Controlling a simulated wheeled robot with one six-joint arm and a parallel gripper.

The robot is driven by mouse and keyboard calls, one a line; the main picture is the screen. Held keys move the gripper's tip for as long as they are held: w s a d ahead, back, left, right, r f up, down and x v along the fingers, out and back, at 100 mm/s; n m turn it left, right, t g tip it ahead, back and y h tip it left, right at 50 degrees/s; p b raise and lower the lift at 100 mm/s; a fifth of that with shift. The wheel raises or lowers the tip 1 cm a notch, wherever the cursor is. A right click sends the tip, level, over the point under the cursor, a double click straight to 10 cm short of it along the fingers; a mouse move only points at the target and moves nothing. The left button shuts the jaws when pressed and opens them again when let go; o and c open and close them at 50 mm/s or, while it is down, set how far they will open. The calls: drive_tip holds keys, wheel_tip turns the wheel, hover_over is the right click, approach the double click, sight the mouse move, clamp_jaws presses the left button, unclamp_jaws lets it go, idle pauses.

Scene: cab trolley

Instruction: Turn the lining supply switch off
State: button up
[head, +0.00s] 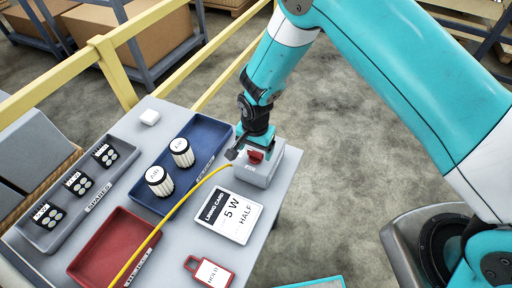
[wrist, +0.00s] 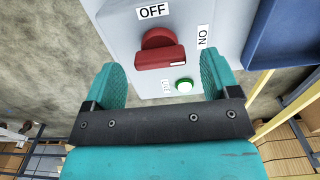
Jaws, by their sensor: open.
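The lining supply switch is a red rotary handle (wrist: 160,50) on a pale grey box (wrist: 120,20). An OFF label (wrist: 152,12) is above it and an ON label (wrist: 202,37) is to its right. The handle's bar lies across the picture, its white mark at the right end, toward ON. A green lamp (wrist: 184,85) below looks lit. My gripper (wrist: 163,75) is open and empty, one finger to each side of the handle's lower area, with gaps. In the head view my gripper (head: 254,140) is just at the red handle (head: 255,156) on the box (head: 262,172), partly hiding it.
A yellow cable (head: 165,218) runs from the box over the trolley top. Nearby are a blue tray (head: 205,135) with two ribbed white canisters (head: 160,181), a red tray (head: 105,245), a card (head: 228,214) and a red tag (head: 210,272). A yellow rail (head: 75,50) stands behind.

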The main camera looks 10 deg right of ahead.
drive_tip(key=shift+f, duration=0.85)
drive_tip(key=c, duration=0.9)
drive_tip(key=shift+n, duration=0.4)
drive_tip(key=n+b, duration=0.2)
drive_tip(key=shift+f+n, duration=0.1)
drive_tip(key=shift+n, duration=0.2)
drive_tip(key=n+b, duration=0.3)
drive_tip(key=n, duration=0.2)
drive_tip(key=shift+n, duration=0.3)
drive_tip(key=n+b, duration=0.2)
drive_tip(key=n, duration=0.2)
drive_tip(key=shift+n, duration=0.3)
drive_tip(key=shift+s+n+b, duration=0.1)
drive_tip(key=shift+n+b, duration=0.5)
drive_tip(key=shift+n, duration=1.6)
